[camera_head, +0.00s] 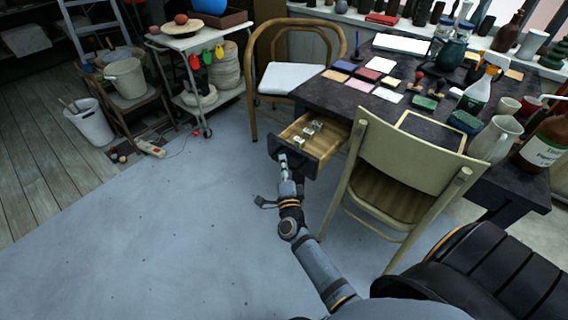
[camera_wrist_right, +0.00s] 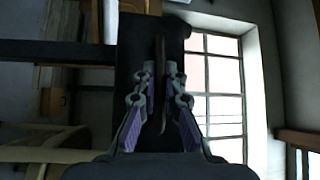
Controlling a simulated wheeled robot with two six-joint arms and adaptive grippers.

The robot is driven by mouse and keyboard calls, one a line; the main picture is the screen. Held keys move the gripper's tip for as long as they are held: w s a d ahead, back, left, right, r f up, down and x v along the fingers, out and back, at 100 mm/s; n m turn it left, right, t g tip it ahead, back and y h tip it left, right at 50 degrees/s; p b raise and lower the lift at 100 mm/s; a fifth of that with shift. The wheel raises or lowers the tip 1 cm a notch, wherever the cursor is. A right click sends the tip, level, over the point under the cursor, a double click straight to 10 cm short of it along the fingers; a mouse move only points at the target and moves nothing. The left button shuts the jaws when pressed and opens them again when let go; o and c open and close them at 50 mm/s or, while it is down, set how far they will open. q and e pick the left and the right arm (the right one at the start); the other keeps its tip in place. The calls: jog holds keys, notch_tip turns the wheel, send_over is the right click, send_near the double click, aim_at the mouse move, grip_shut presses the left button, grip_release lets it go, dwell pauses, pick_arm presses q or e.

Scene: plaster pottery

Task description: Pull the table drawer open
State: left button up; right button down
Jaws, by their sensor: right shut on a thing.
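The table drawer (camera_head: 312,136) stands pulled out from the dark table (camera_head: 345,97). Its wooden inside holds a few small pale items. My right gripper (camera_head: 283,160) is at the drawer's dark front, on its left part. In the right wrist view my right gripper (camera_wrist_right: 160,95) has its fingers on both sides of a thin upright handle (camera_wrist_right: 160,60), in front of the dark drawer front (camera_wrist_right: 135,45). It is shut on this handle. My left gripper is not in view.
A light wooden chair (camera_head: 405,160) stands close right of the drawer. Another chair with a white seat (camera_head: 290,78) is behind it. Bottles, cups and coloured tiles crowd the table top. The blue-grey floor (camera_head: 180,230) left of my arm is clear.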

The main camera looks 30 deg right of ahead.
jog(key=c, duration=1.4)
grip_release()
jog(key=v, duration=0.7)
jog(key=shift+s+a+f, duration=0.1)
jog(key=shift+s+f, duration=0.05)
jog(key=shift+s, duration=0.1)
